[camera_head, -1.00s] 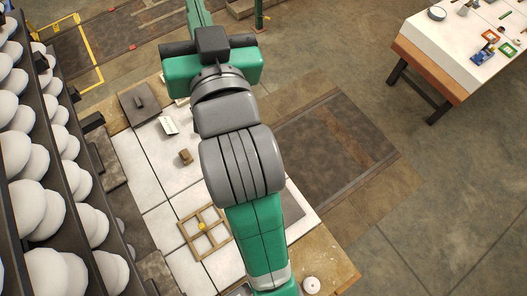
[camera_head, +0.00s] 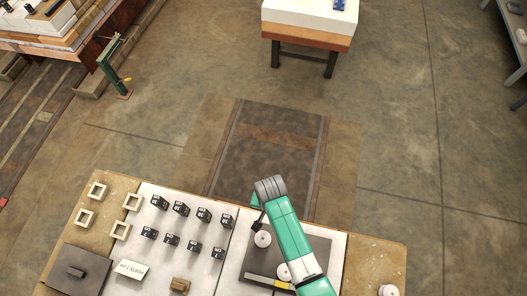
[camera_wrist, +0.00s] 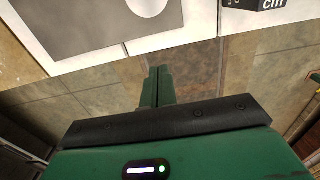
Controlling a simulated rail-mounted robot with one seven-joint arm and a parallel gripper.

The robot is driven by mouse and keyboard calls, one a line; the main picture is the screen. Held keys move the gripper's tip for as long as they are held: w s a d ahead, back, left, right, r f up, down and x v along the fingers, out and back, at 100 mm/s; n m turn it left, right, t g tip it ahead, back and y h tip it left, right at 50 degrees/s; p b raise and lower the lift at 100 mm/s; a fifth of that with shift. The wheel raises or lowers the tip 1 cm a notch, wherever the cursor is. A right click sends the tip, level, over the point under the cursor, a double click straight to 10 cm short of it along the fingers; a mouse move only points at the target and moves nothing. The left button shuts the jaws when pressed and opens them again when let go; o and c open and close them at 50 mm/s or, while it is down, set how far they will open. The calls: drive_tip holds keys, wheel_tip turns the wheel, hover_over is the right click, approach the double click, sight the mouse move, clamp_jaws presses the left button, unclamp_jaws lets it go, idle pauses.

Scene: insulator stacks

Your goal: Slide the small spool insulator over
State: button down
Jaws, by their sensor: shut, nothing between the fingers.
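Several small white spool-like pieces show in the head view. One white piece (camera_head: 263,239) is on the dark grey plate (camera_head: 318,254), a second (camera_head: 284,272) is lower on it beside my arm, and a third (camera_head: 388,290) is on the brown board at the right. I cannot tell which is the small spool insulator. In the wrist view, a white round piece (camera_wrist: 147,5) on the grey plate is cut by the top edge. My gripper (camera_wrist: 158,72) is shut and empty, its fingers over the floor beside the table edge. In the head view my arm hides part of the plate.
Several black printed cubes (camera_head: 181,209) stand in rows left of the plate. Pale square frames (camera_head: 97,190), a dark lidded plate (camera_head: 77,272), a white sign (camera_head: 131,269) and a brown block (camera_head: 180,285) are further left. Open floor lies beyond the table.

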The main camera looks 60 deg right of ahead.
sight(261, 242)
wheel_tip(261, 242, down, 8)
drive_tip(key=shift+r+b, duration=0.1)
drive_tip(key=shift+b, duration=0.7)
drive_tip(key=shift+s+a+p, duration=0.3)
drive_tip(key=shift+a+p, duration=0.15)
drive_tip(key=shift+a, duration=0.5)
drive_tip(key=shift+s+a+p, duration=0.3)
drive_tip(key=shift+a+p, duration=0.1)
drive_tip(key=shift+a, duration=0.55)
drive_tip(key=s+a+p, duration=0.1)
drive_tip(key=a, duration=0.1)
drive_tip(key=s+a+p, duration=0.1)
drive_tip(key=a, duration=0.2)
drive_tip(key=s+a+p, duration=0.1)
drive_tip(key=a+p, duration=0.1)
drive_tip(key=a, duration=0.1)
drive_tip(key=shift+a, duration=0.3)
drive_tip(key=d, duration=0.1)
drive_tip(key=d+b, duration=0.1)
drive_tip(key=w+d, duration=0.1)
drive_tip(key=shift+w+d+f, duration=0.1)
drive_tip(key=shift+f, duration=0.25)
wheel_tip(261, 242, up, 10)
drive_tip(key=p, duration=0.1)
drive_tip(key=shift+d+r, duration=0.25)
drive_tip(key=shift+d, duration=0.05)
